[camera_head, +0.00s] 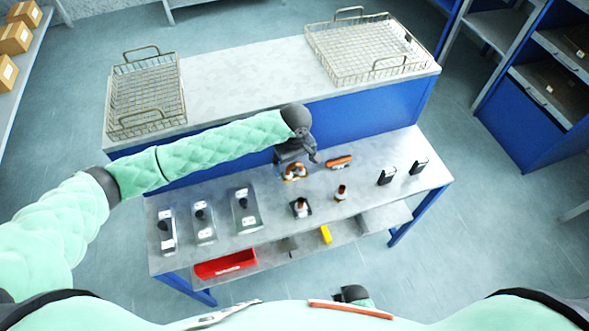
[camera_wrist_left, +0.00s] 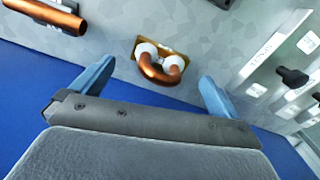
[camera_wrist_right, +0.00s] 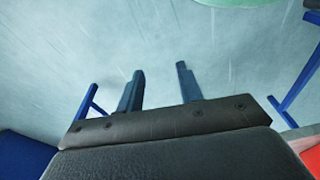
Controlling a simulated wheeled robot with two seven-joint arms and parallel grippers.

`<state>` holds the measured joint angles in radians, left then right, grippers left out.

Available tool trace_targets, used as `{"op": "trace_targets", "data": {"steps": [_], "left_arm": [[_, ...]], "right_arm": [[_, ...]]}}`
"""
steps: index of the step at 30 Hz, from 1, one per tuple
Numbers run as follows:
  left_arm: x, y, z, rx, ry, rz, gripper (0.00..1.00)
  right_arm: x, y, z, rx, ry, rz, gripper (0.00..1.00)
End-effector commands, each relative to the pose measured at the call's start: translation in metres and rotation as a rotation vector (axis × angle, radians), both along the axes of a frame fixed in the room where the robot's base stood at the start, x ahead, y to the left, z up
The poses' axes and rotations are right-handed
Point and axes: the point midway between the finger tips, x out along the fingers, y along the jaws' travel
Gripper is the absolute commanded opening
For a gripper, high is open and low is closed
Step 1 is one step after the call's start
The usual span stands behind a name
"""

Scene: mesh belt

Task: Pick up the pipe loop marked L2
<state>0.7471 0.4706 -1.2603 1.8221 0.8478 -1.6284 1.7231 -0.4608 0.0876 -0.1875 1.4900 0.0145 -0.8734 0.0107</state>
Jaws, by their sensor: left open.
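A copper pipe loop (camera_head: 294,173) with white ends lies near the back edge of the workbench, under my left gripper. In the left wrist view the bent loop (camera_wrist_left: 160,68) sits on a small brownish plate; I cannot read an L2 mark on it. My left gripper (camera_head: 305,157) is open above the loop. In the left wrist view its blue fingers (camera_wrist_left: 157,72) stand to either side of the loop, apart from it, with nothing held. My right gripper (camera_wrist_right: 160,70) has its fingers apart and empty, over the floor.
A straight copper pipe (camera_head: 339,162) lies right of the loop. Metal plates with black knobs (camera_head: 203,215) stand at left, small fittings (camera_head: 301,208) in front, black holders (camera_head: 386,176) at right. Wire baskets (camera_head: 147,93) stand on the rear counter. A red bin (camera_head: 225,264) is below.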

Motion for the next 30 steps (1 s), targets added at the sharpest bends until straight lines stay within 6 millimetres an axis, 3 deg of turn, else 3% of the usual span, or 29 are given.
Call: {"op": "trace_targets", "data": {"steps": [9,20,28,30], "left_arm": [[-0.003,-0.002,-0.031,0.001,0.000,0.000,1.00],[-0.004,-0.002,-0.038,-0.001,0.000,-0.001,0.98],[-0.004,-0.002,-0.038,-0.001,0.000,-0.001,0.45],[-0.003,-0.002,-0.037,0.000,-0.001,-0.001,0.41]], "right_arm": [[-0.010,-0.011,-0.031,-0.011,-0.018,0.007,0.36],[-0.012,-0.012,-0.036,-0.011,-0.023,0.007,0.36],[-0.013,-0.013,-0.037,-0.012,-0.022,0.007,0.36],[-0.013,-0.013,-0.037,-0.013,-0.021,0.007,0.36]]}}
